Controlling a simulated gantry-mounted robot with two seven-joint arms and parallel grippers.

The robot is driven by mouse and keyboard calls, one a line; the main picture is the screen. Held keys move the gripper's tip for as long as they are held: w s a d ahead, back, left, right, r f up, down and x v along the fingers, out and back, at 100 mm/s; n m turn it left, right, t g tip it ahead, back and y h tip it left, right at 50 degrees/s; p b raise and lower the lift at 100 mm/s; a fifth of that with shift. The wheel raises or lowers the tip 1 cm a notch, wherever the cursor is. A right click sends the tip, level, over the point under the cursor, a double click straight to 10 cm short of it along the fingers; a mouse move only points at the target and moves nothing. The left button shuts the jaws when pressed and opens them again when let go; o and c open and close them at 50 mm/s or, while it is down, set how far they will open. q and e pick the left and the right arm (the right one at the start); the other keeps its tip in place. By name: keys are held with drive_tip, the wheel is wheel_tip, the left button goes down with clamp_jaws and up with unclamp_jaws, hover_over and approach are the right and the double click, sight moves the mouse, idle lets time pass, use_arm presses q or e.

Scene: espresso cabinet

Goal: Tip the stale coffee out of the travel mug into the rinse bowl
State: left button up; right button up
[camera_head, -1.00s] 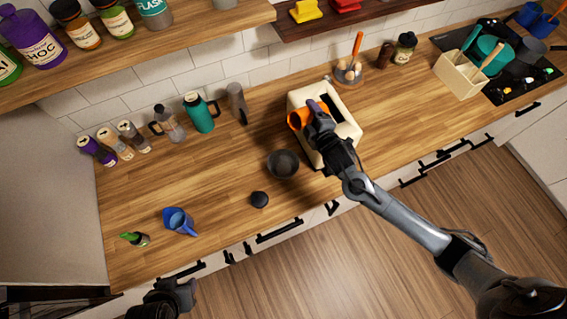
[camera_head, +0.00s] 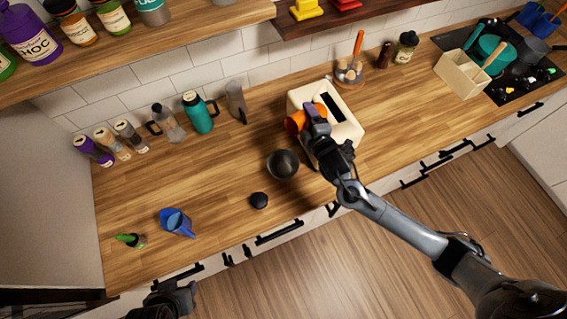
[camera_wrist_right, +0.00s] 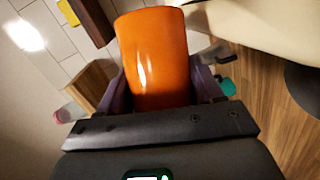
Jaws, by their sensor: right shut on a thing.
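The orange travel mug (camera_head: 296,121) is in my right gripper (camera_head: 314,114), which is shut around it. The mug is tilted well over to the left, in the air in front of the cream toaster. In the right wrist view the mug (camera_wrist_right: 153,58) sits between the purple fingers of my right gripper (camera_wrist_right: 160,92). The coffee inside it is hidden. The dark rinse bowl (camera_head: 283,164) stands on the counter, below the mug in the picture. My left gripper (camera_head: 172,298) shows dark at the bottom edge, and its fingers are unclear.
The cream toaster (camera_head: 341,124) is right beside my right gripper. A black lid (camera_head: 259,200) lies near the bowl. A teal bottle (camera_head: 199,113) and several jars line the back wall. The counter's left middle is clear.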

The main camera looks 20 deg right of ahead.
drive_tip(key=shift+a+f+n+b, duration=0.3)
drive_tip(key=shift+a+f, duration=0.15)
drive_tip(key=shift+r, duration=0.2)
drive_tip(key=shift+t, duration=0.3)
drive_tip(key=shift+s+a+r+n+h+p, duration=0.15)
drive_tip(key=shift+r+n+h+p, duration=0.2)
drive_tip(key=shift+n+p, duration=0.3)
drive_tip(key=shift+f+n+t, duration=0.1)
drive_tip(key=shift+n+t, duration=0.15)
drive_tip(key=shift+t, duration=0.05)
idle(0.4)
drive_tip(key=shift+a+f, duration=0.1)
drive_tip(key=shift+a, duration=0.05)
idle(0.3)
